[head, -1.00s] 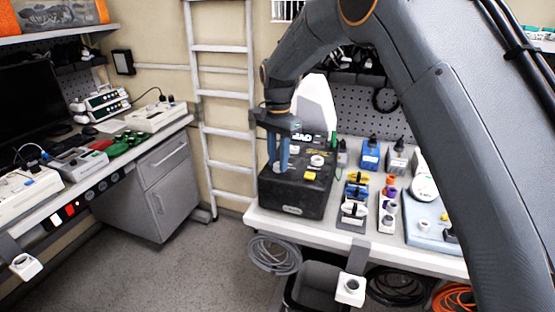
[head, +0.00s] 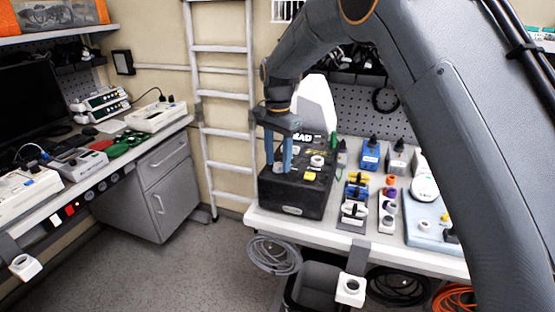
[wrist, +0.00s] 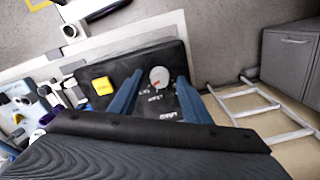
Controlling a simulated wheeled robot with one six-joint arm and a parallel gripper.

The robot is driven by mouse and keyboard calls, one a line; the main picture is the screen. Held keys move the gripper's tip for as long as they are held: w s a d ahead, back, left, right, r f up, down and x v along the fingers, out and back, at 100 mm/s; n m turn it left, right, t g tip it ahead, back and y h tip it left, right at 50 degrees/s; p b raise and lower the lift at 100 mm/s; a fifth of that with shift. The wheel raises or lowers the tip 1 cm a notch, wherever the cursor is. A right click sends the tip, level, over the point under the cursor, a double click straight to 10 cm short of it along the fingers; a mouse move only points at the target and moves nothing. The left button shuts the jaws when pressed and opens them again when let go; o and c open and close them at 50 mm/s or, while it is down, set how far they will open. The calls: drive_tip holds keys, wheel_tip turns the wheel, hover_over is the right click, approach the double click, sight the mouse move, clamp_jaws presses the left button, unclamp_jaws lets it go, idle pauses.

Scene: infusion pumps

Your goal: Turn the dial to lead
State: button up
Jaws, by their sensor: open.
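The black box (head: 291,204) stands on the left end of the white bench. Small white lettering lies around the dial, too small to read. My gripper (head: 278,168) points down over the left part of the box, its two blue fingers apart. In the wrist view my gripper (wrist: 158,100) has one finger on each side of the dial, with visible gaps and nothing held. The fingers' exact height over the box cannot be told.
A yellow block (head: 310,176) and a white knob (head: 317,160) are also on the box top. Several connectors and blue and grey units (head: 371,155) stand to the right. A white ladder (head: 228,125) leans at the wall on the left.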

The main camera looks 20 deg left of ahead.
sight(278, 164)
wheel_tip(278, 164, up, 8)
drive_tip(key=shift+f+b, duration=0.2)
drive_tip(key=shift+b, duration=1)
drive_tip(key=shift+n, duration=0.6)
drive_tip(key=d+f, duration=0.1)
drive_tip(key=d, duration=0.3)
drive_tip(key=s+d+f, duration=0.1)
drive_tip(key=d, duration=0.3)
drive_tip(key=d+f, duration=0.1)
drive_tip(key=d, duration=0.3)
drive_tip(key=shift+s+d, duration=0.1)
drive_tip(key=shift+s, duration=0.05)
drive_tip(key=s+d+f+n, duration=0.2)
drive_tip(key=s+d+f, duration=0.3)
drive_tip(key=s+d, duration=0.7)
drive_tip(key=s+d+f+n+t, duration=0.1)
drive_tip(key=s+d+f, duration=0.4)
drive_tip(key=s+d, duration=0.6)
drive_tip(key=d+n, duration=0.1)
drive_tip(key=d, duration=0.1)
drive_tip(key=shift+s+d+f+b, duration=0.2)
drive_tip(key=shift+s+d+b, duration=0.1)
drive_tip(key=shift+s, duration=0.1)
